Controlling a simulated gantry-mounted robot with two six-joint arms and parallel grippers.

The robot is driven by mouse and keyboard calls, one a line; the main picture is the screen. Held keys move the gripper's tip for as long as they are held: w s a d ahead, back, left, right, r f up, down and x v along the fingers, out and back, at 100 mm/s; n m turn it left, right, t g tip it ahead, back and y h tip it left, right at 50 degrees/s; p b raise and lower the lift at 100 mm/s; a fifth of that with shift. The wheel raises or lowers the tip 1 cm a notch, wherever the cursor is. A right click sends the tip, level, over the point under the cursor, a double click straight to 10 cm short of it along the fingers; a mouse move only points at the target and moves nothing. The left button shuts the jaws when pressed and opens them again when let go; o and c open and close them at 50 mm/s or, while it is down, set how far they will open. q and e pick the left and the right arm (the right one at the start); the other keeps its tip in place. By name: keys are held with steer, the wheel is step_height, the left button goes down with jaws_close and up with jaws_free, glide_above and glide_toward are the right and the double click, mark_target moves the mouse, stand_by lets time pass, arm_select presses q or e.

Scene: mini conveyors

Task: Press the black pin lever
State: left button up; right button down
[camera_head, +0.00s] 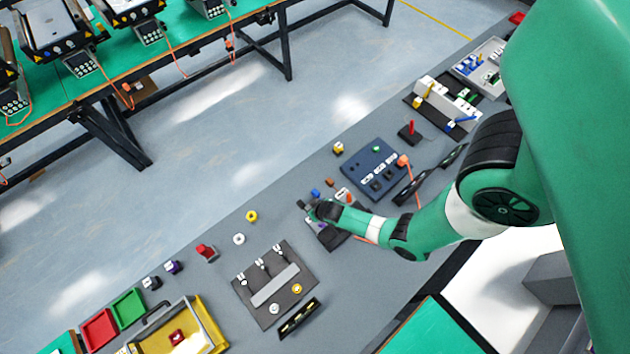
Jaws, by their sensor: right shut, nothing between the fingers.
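My right gripper (309,210) is shut and empty, at the end of the green arm that comes in from the right. It is over or just beside a small dark device (333,239) with a light grey part, near the middle of the grey bench. The gripper and wrist hide part of this device. I cannot make out a black pin lever for certain, nor whether the fingertips touch anything. A dark plate (246,295) to the lower left carries several small upright black-and-white parts and a grey bar. My left gripper is not in view.
Small blue, orange and red pieces lie close to the gripper. A blue control panel (357,159) is to its upper right, with a red-handled lever (410,128) beyond. A yellow ring (251,216) and white ring (239,239) lie left. A yellow tray (216,336) is lower left.

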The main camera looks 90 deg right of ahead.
mark_target(323, 224)
steer(key=s+a+r, duration=0.1)
steer(key=r, duration=0.1)
steer(key=s+a+r+p, duration=0.1)
steer(key=s+a+r, duration=0.1)
steer(key=s+a+r+p, duration=0.1)
steer(key=s+a+r, duration=0.1)
steer(key=r, duration=0.1)
steer(key=shift+f, duration=0.1)
